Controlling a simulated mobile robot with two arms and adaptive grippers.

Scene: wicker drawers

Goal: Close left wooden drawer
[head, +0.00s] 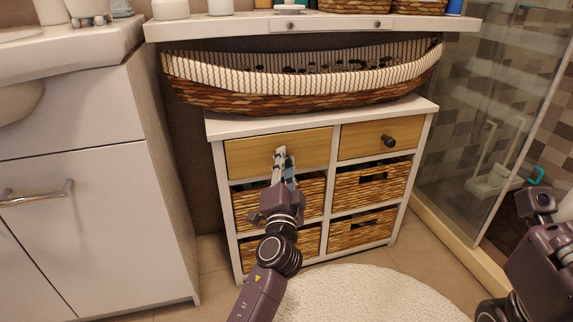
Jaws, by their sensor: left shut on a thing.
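The left wooden drawer (250,157) is the wide top-left drawer of the white cabinet (320,123). Its front looks about level with the frame; I cannot tell whether a small gap is left. My left gripper (280,157) reaches up from below and is shut at the middle of this drawer's front, where the knob is hidden behind the fingers. The right wooden drawer (365,140) beside it has a dark round knob (389,141) and looks shut. My right arm is at the right edge, away from the cabinet; its gripper (537,177) shows only in part.
Wicker drawers (372,181) sit below the wooden ones. A long wicker basket (300,95) lies on the cabinet top. A white vanity (75,170) stands close on the left, a glass shower panel (480,120) on the right. A round white rug (370,295) covers the floor in front.

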